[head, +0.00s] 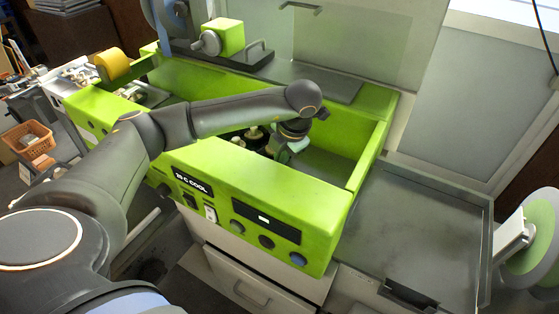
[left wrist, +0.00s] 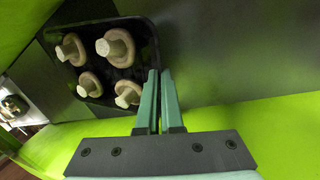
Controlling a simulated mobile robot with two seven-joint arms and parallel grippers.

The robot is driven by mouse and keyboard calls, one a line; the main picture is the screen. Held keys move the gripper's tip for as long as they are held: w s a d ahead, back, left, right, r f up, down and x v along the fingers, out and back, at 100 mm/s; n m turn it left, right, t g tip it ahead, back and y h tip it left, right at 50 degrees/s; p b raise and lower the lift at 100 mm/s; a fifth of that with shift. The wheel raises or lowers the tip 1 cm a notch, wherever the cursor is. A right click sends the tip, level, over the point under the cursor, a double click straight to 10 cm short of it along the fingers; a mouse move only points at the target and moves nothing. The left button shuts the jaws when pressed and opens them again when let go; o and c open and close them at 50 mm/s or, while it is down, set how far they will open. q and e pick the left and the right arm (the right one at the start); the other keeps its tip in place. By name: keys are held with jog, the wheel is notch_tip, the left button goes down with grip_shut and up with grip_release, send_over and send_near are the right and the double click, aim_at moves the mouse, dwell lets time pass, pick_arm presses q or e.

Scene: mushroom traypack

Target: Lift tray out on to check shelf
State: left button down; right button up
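A black tray (left wrist: 98,66) holds several pale mushrooms, seen stalk up in the left wrist view. In the head view the mushrooms (head: 254,133) show inside the green machine (head: 270,200), partly hidden by my left arm and the front wall. My left gripper (left wrist: 159,72) is inside the machine's well. Its two teal fingers are nearly together, with the tray's near right corner edge between their tips. It also shows in the head view (head: 291,146). Whether the tray touches the well floor is hidden. My right gripper is not in view.
A grey flat surface with a raised rim (head: 485,240) lies right of the machine; its middle is bare. A green round-faced device (head: 530,240) stands at the far right. The machine's green walls enclose the well. An orange basket (head: 28,138) is at the left.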

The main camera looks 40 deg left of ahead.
pick_arm(q)
jog(key=shift+r+p, duration=1.2)
jog(key=shift+r, duration=0.8)
jog(key=shift+r, duration=0.1)
notch_tip(320, 180, up, 14)
jog(key=p, duration=0.2)
jog(key=shift+r, duration=0.25)
dwell(0.4)
jog(key=s+d, duration=0.3)
jog(key=s, duration=0.6)
jog(key=s+d, duration=0.4)
jog(key=s, duration=0.6)
jog(key=shift+s, duration=0.15)
dwell(1.1)
jog(key=shift+d, duration=0.1)
